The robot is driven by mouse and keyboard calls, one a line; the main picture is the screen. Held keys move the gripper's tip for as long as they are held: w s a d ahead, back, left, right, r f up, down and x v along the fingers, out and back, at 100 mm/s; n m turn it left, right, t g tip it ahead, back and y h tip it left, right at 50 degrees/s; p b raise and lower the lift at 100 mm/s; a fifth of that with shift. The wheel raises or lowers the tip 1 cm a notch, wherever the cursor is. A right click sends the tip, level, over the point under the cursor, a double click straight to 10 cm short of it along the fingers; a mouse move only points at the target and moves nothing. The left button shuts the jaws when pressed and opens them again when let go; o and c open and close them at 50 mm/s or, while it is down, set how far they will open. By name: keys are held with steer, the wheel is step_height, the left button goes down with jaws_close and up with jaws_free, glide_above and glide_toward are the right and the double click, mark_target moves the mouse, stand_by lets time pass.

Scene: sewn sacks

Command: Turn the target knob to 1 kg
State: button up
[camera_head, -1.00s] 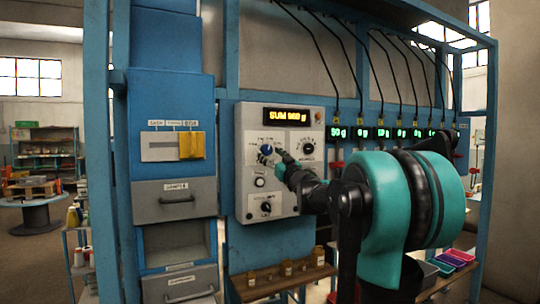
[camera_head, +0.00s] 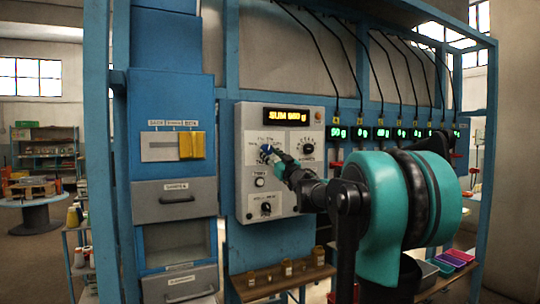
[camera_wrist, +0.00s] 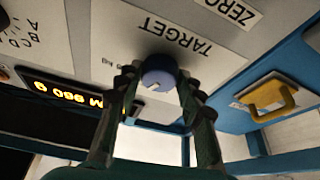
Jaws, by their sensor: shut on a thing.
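The target knob (camera_wrist: 158,75) is blue with a white pointer mark. It sits on the grey control panel (camera_head: 247,205) under the word TARGET in the wrist view, which is upside down. My gripper (camera_wrist: 157,82) is shut on the knob, with one finger on each side. In the head view my gripper (camera_head: 274,158) reaches the panel from the right and covers part of the knob and its scale. The scale marks around the knob cannot be read.
Black knobs (camera_head: 308,149) and a ZERO button (camera_head: 259,182) sit close around on the same panel. A slider with a yellow handle (camera_head: 191,145) is left of it. Small jars (camera_head: 287,268) stand on a shelf below. Green displays (camera_head: 381,133) line the right.

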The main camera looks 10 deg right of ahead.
steer(key=shift+n, duration=0.3)
steer(key=n, duration=0.1)
steer(key=n+g+y, duration=0.1)
steer(key=n, duration=0.1)
steer(key=n+y, duration=0.1)
steer(key=n, duration=0.1)
steer(key=shift+d+g, duration=0.25)
steer(key=shift+g, duration=0.15)
steer(key=shift+r+n+g+y, duration=0.1)
steer(key=shift+n+g+y, duration=0.25)
steer(key=shift+n, duration=0.85)
steer(key=shift+r+n+g+y, duration=0.1)
steer(key=shift+n+g+y, duration=0.25)
steer(key=shift+n, duration=0.85)
steer(key=shift+g, duration=0.3)
steer(key=o, duration=1.1)
steer(key=shift+o, duration=0.2)
steer(key=shift+d, duration=0.1)
steer(key=v, duration=1.2)
